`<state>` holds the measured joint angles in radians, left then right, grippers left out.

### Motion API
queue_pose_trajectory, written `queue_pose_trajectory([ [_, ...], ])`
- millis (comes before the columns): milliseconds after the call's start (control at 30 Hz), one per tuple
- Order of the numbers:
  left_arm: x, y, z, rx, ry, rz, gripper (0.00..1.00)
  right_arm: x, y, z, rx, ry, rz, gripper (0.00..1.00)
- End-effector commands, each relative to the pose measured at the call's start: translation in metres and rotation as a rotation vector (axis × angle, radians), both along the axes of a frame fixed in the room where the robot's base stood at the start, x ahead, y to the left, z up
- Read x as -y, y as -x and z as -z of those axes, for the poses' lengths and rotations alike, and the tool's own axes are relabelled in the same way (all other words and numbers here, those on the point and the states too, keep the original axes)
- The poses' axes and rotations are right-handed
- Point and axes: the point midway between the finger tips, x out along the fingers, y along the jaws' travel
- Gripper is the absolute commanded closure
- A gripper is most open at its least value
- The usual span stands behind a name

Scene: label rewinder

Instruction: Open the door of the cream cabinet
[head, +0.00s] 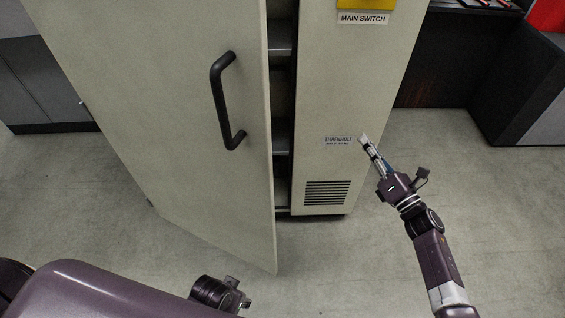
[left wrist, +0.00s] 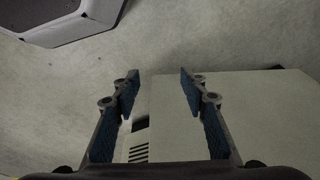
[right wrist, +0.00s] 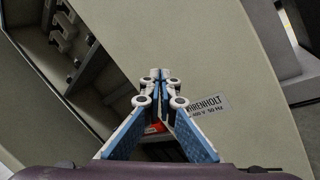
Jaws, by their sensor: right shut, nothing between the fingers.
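The cream cabinet (head: 350,100) stands ahead with its door (head: 160,110) partly open, hinged side to the left. A gap along the door's right edge shows grey shelves (head: 281,137) inside. The black bar handle (head: 222,100) is on the door's outer face. My right gripper (head: 362,138) is shut and empty, in front of the cabinet's right panel near a small label. In the right wrist view its fingertips (right wrist: 160,75) meet, beside that label (right wrist: 207,108). My left gripper (left wrist: 158,88) is open and empty, with a cream surface (left wrist: 265,115) beyond it; its fingers are hard to see in the head view.
A MAIN SWITCH label (head: 362,19) and a vent grille (head: 327,193) are on the right panel. Dark furniture (head: 455,60) stands at the back right, a grey cabinet (head: 40,80) at the left. The floor (head: 480,190) is clear at the right.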

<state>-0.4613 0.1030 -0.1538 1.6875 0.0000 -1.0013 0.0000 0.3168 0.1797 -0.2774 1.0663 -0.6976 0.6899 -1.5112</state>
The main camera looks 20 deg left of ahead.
Motion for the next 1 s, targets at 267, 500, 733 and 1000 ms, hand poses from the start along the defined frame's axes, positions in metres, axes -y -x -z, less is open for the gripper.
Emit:
queue_pose_trajectory([
  [267,0.001,-0.021,-0.025,0.056,0.004,-0.008,0.6,-0.077,0.044,-0.098,1.076,0.57,-0.209,1.0],
  [500,-0.001,-0.012,-0.061,0.088,0.005,-0.014,0.6,-0.102,0.1,-0.109,1.817,0.876,-0.281,1.0],
  [733,-0.003,-0.005,-0.077,0.095,0.005,-0.015,0.6,-0.108,0.117,-0.108,2.058,0.953,-0.302,1.0],
  [1000,-0.003,-0.006,-0.083,0.095,0.006,-0.015,0.6,-0.148,0.121,-0.111,2.06,0.947,-0.3,1.0],
])
